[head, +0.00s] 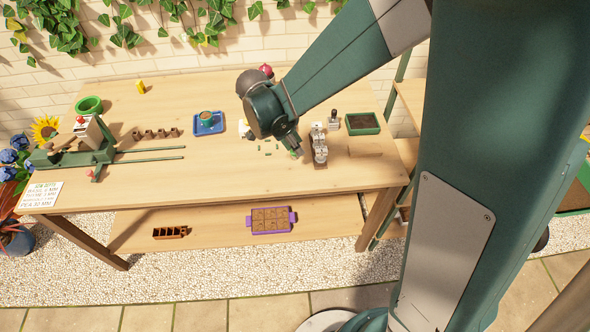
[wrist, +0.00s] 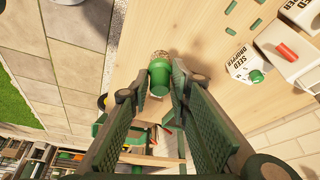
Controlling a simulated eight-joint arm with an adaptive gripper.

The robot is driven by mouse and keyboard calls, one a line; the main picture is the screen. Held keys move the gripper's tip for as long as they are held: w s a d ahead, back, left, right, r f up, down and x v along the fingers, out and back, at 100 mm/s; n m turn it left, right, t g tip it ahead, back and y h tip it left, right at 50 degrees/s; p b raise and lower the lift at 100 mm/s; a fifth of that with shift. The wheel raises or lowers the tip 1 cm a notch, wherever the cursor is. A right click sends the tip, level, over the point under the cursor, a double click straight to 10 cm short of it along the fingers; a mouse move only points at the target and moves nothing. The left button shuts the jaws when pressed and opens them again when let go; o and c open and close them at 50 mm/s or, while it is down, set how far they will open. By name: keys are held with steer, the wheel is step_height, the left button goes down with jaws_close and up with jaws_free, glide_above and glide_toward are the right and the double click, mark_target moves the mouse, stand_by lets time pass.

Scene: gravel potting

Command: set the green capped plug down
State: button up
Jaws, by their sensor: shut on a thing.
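The green capped plug (wrist: 160,78) sits between my gripper's two fingers in the wrist view, with a brown, grainy end showing beyond its green part. My gripper (wrist: 154,88) is shut on it. In the head view my gripper (head: 295,150) is low over the right-middle part of the wooden table (head: 225,165), just left of a silver device. The plug is too small there to make out clearly, and I cannot tell whether it touches the tabletop.
The silver device (head: 319,146) stands close to my gripper's right. A green tray of soil (head: 362,131) is farther right. Small green pieces (head: 267,153) lie left of my gripper. A blue tray (head: 197,129) holds a pot. The front middle of the table is clear.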

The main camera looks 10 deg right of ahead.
mark_target(295, 156)
steer(key=shift+f+b, duration=0.35)
steer(key=shift+f, duration=2.35)
steer(key=shift+f+b, duration=0.35)
steer(key=shift+f, duration=1.75)
steer(key=shift+f, duration=0.15)
steer(key=o, duration=0.8)
steer(key=shift+r, duration=0.2)
steer(key=shift+p+v, duration=0.8)
steer(key=shift+v, duration=5.2)
steer(key=shift+a, duration=0.1)
